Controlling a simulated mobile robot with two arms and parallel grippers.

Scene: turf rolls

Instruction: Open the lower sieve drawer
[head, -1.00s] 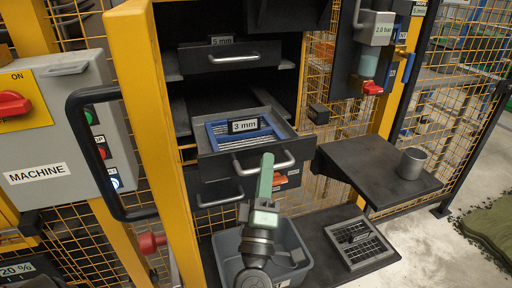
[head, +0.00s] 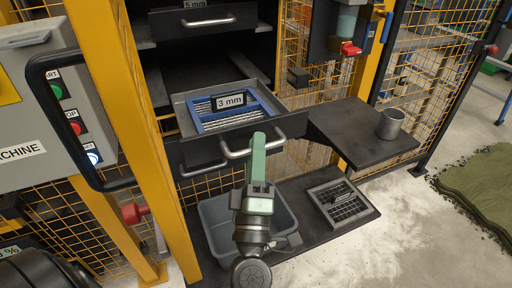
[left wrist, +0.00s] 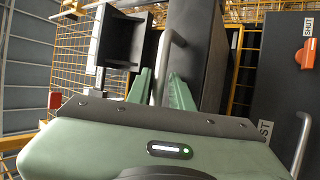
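The lower sieve drawer (head: 270,126), labelled 3 mm, is pulled part way out of the dark cabinet. A blue-framed sieve (head: 265,101) lies in it. My left gripper (head: 258,142) is at the bar handle (head: 232,153) on its front. In the left wrist view, the handle (left wrist: 167,58) runs between the two green fingers (left wrist: 160,88), which appear closed on it; exact contact is partly hidden by the gripper body. The upper drawer (head: 180,22), labelled 5 mm, is at the top. My right gripper is not in view.
Below is another handled front (head: 198,173) and a grey bin (head: 217,222). A dark side shelf (head: 365,138) with a metal cup (head: 390,123) stands right of the drawer. A yellow post (head: 120,110) and black door handle (head: 36,100) are at left. A grate (head: 340,204) lies low.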

